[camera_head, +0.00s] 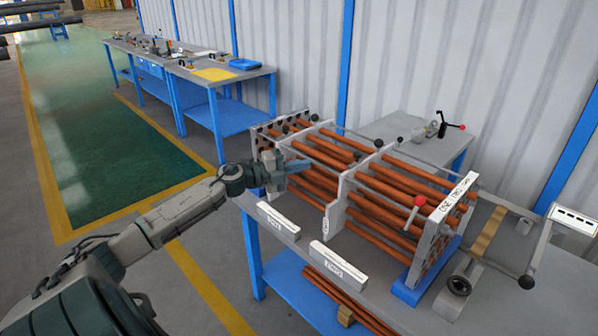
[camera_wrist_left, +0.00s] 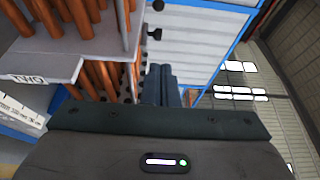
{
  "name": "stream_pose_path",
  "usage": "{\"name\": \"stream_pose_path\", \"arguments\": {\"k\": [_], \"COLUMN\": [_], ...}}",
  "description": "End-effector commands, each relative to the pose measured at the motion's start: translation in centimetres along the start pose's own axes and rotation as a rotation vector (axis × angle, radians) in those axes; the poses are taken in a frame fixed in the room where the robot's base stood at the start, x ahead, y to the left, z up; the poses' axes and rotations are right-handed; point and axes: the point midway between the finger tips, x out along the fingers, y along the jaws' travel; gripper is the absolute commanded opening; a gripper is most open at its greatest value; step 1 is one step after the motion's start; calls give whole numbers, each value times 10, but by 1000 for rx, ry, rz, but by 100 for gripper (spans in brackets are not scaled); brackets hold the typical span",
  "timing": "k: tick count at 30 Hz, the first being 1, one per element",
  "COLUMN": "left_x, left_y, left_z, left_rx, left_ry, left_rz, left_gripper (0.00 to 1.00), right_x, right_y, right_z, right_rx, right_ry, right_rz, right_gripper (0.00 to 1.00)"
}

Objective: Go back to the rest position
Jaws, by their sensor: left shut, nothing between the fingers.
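My left gripper (camera_head: 298,166) reaches in from the left in the head view. It is at the left end of the tube bundle (camera_head: 385,190), in front of its upper tubes. Its blue-grey fingers are shut and empty. In the left wrist view the closed fingers (camera_wrist_left: 161,85) point away beside the bundle's copper tubes (camera_wrist_left: 85,25) and a grey plate (camera_wrist_left: 40,65). I cannot tell whether the fingers touch the bundle. My right gripper is not in view.
The bundle stands on a grey-topped blue table (camera_head: 400,312). Two white labelled blocks (camera_head: 278,222) (camera_head: 338,265) lie along its front edge. Loose copper tubes (camera_head: 345,300) lie on the lower shelf. A metal frame (camera_head: 490,240) is at the right. Open floor (camera_head: 130,150) lies left.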

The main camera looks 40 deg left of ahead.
Motion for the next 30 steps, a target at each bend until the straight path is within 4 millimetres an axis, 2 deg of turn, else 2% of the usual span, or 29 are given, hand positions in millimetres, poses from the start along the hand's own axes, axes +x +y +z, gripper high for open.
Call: {"name": "stream_pose_path", "arguments": {"k": [6,23,26,29,30], "left_x": [-5,-5,-8,-17,-23], "left_y": [0,2,24,72,98], "left_z": [0,1,10,26,33], "left_rx": [0,-7,-61,-173,-231], "left_ry": [1,-4,-46,-138,-186], "left_rz": [1,1,0,2,6], "left_gripper": [0,0,0,0,0], "right_x": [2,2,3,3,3], "right_y": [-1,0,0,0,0], "right_z": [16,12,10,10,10], "right_rx": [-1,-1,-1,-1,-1], "right_ry": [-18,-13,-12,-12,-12], "right_rz": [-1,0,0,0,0], "right_gripper": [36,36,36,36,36]}}
